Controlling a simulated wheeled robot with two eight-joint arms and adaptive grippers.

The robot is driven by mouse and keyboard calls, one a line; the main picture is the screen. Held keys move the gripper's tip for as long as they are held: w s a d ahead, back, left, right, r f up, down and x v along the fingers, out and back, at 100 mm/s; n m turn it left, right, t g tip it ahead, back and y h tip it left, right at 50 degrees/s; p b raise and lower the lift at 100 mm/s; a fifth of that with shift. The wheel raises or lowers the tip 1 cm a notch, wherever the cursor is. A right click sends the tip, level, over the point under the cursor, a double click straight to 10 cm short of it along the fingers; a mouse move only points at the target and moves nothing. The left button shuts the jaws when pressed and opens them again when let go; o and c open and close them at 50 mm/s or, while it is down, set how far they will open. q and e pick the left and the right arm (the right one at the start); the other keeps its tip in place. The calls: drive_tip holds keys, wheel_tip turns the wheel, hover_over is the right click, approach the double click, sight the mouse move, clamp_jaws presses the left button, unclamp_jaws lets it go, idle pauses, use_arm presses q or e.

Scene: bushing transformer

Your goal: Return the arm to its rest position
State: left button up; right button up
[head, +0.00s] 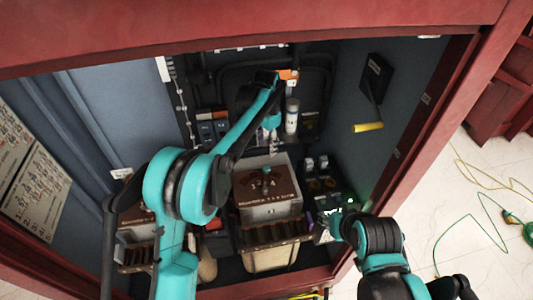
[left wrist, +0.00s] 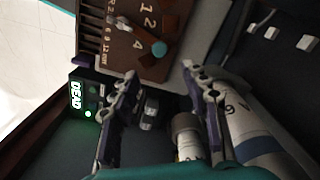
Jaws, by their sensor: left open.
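My left arm reaches from the lower left up into the open cabinet in the head view. Its gripper (head: 270,138) hangs in front of the cabinet's back wall, above the brown-topped dial box (head: 285,207). In the left wrist view the two fingers of the left gripper (left wrist: 162,88) stand apart, with nothing held between them. A white cylinder (head: 291,117) stands just right of the gripper; a labelled white cylinder (left wrist: 255,128) shows beside one finger in the left wrist view.
Red cabinet frame (head: 420,150) edges surround the work space. A black panel with a yellow-handled lever (head: 368,127) is on the right wall. A unit with a lit "DEAD" display (left wrist: 76,96) is near the dial box. Cables (head: 490,225) lie on the floor outside.

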use_arm(q)
drive_tip(key=shift+r, duration=0.35)
drive_tip(key=s+a+r+n+t, duration=0.2)
drive_tip(key=s+a+r, duration=0.2)
drive_tip(key=s+a, duration=0.25)
drive_tip(key=s+a+r+n+t, duration=0.1)
drive_tip(key=s+a+r+n, duration=0.2)
drive_tip(key=s+a+r, duration=0.3)
drive_tip(key=s+a+f+n+t, duration=0.2)
drive_tip(key=s+a+f, duration=0.1)
drive_tip(key=s, duration=0.6)
drive_tip(key=s+a+f+n+t+b, duration=0.1)
drive_tip(key=s+f, duration=0.3)
drive_tip(key=s, duration=0.5)
drive_tip(key=shift+a+f+n+t, duration=0.3)
drive_tip(key=shift+a+n+t, duration=0.3)
drive_tip(key=shift+a+n, duration=0.3)
